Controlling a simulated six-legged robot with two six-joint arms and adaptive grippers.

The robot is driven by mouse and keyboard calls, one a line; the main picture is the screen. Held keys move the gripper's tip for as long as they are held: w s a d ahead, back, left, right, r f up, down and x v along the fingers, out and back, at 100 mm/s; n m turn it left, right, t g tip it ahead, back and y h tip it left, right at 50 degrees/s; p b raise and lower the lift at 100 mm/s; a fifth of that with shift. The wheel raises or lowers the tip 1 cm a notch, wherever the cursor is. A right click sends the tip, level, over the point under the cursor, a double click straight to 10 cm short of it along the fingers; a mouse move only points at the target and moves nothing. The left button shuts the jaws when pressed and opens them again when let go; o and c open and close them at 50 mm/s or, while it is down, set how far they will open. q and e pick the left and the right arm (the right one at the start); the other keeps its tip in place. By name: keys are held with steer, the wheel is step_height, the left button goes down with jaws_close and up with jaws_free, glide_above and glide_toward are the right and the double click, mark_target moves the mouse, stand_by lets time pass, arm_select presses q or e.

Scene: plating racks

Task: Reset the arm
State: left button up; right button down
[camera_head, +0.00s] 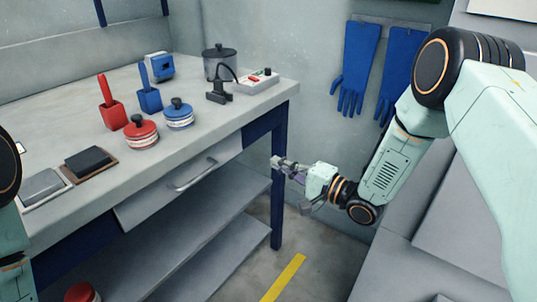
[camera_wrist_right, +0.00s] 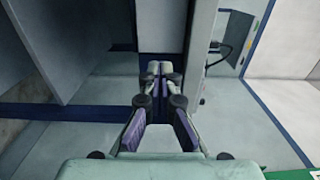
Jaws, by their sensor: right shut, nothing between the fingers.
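My right gripper (camera_head: 277,164) is in front of the right end of the workbench (camera_head: 215,130), beside the blue table leg (camera_head: 279,190). Its fingers point left in the head view. In the right wrist view the gripper's fingertips (camera_wrist_right: 160,68) are together with nothing between them. I cannot tell from the head view whether the fingertips touch the bench. Parts of my left arm show at the left edge of the head view, but its gripper is out of sight.
A drawer (camera_head: 180,187) and shelves lie below. Blue gloves (camera_head: 357,65) hang on the wall.

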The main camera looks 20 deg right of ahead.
steer(key=s+d+f+n+g+h, duration=0.3)
steer(key=s+f+n+g+h, duration=0.3)
steer(key=s+f, duration=0.8)
steer(key=s+f+n+g+h, duration=0.2)
steer(key=s+f+g, duration=0.1)
steer(key=s, duration=1)
steer(key=s+d+f+n+g+h, duration=0.1)
steer(key=s+f+n+g+h, duration=0.1)
steer(key=s, duration=1.2)
step_height(320, 180, down, 2)
steer(key=g+h, duration=0.1)
steer(key=g, duration=0.2)
steer(key=shift+s+f, duration=0.2)
steer(key=shift+f, duration=0.05)
